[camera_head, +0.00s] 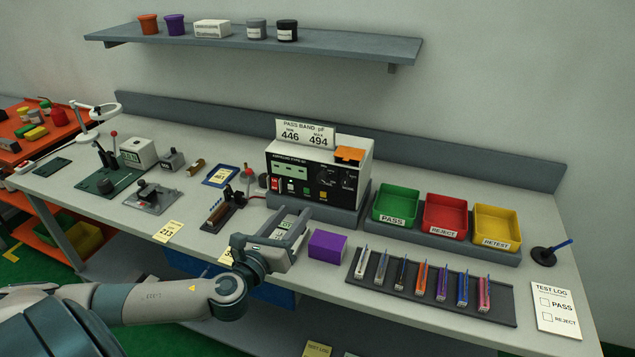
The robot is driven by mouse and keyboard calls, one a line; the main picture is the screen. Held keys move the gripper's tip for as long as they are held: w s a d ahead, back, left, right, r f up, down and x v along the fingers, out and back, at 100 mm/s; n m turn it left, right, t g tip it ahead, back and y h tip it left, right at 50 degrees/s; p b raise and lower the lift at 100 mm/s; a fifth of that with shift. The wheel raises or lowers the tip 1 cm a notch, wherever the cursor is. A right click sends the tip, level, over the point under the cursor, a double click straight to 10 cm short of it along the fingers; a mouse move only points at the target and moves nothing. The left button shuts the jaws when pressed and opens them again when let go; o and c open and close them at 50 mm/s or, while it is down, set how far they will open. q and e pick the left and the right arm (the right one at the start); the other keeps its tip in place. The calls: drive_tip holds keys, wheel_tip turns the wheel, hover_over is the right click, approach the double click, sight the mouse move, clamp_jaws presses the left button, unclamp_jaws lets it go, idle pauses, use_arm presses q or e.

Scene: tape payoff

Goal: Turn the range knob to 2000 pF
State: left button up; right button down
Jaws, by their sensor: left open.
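The capacitance meter (290,186) is a white box with a black front panel on a grey stand at the back middle of the bench. Dark round dials (327,173) sit on the right part of its panel; their pointer settings and small labels are too small to read, and I cannot tell which is the range knob. A green display, a red switch and small coloured buttons also show on the panel. My left gripper (293,213) is open, in front of and below the meter, apart from the panel. My right gripper is not in view.
A purple box (327,245) stands right of my left gripper. A rack (375,290) of several coloured parts lies front right. Green (397,203), red (445,213) and yellow (497,225) bins stand right of the meter. A small fixture (217,213) stands to the left.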

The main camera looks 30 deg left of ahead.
sight(321, 180)
use_arm(q)
drive_tip(key=w+p, duration=0.1)
drive_tip(key=w, duration=0.3)
drive_tip(key=w+a+p, duration=0.1)
drive_tip(key=w, duration=0.3)
drive_tip(key=w+p, duration=0.1)
drive_tip(key=w, duration=0.3)
drive_tip(key=shift+w+a+r+p, duration=0.1)
drive_tip(key=shift+a+p, duration=0.2)
drive_tip(key=shift+a, duration=0.1)
drive_tip(key=shift+w+a, duration=0.1)
drive_tip(key=shift+w, duration=0.8)
drive_tip(key=c, duration=1.1)
